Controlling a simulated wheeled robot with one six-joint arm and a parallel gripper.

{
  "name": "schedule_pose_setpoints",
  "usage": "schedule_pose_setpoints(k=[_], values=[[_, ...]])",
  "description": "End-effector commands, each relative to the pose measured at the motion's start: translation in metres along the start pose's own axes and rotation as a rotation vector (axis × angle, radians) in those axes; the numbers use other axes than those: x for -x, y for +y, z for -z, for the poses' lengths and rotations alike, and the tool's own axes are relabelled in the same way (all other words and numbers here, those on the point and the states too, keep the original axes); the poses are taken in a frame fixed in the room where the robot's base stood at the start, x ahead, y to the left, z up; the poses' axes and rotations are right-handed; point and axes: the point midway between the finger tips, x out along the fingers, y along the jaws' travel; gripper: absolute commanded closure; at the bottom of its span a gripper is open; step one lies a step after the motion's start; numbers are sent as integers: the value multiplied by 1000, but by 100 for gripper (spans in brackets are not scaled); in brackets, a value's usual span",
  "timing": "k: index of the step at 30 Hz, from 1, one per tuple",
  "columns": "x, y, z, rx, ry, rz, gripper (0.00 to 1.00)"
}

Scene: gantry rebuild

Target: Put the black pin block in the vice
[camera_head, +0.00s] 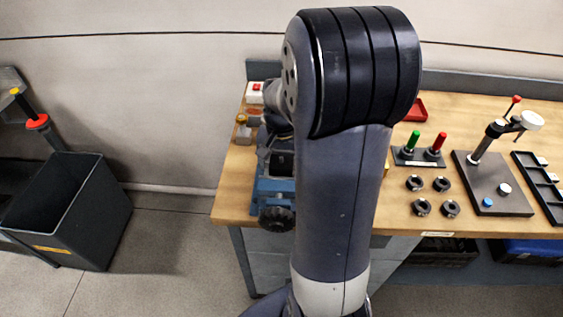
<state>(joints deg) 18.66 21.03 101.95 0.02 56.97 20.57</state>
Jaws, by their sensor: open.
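The blue vice (268,188) stands at the left front edge of the wooden bench, with a dark round handle (277,219) at its front. My arm hides its right side. My gripper (272,142) shows only in part, as dark shapes just left of my arm and over the vice. It is open. A small dark block (281,164) shows at the vice, below my gripper. It may be the black pin block; I cannot tell whether it sits between the vice jaws or touches my fingers.
Right of my arm, a black stand with green and red handles (418,156), several dark rings (421,207), a dark plate with a post (490,190) and a black tray (537,182) occupy the bench. A black bin (84,222) stands on the floor at left.

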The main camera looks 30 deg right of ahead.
Motion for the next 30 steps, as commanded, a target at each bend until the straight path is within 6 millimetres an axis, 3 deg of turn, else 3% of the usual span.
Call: schedule_pose_setpoints(k=[10,24,30], values=[[7,0,0,0,1,1,19],[92,0,1,0,4,1,19],[107,0,0,0,0,0,19]])
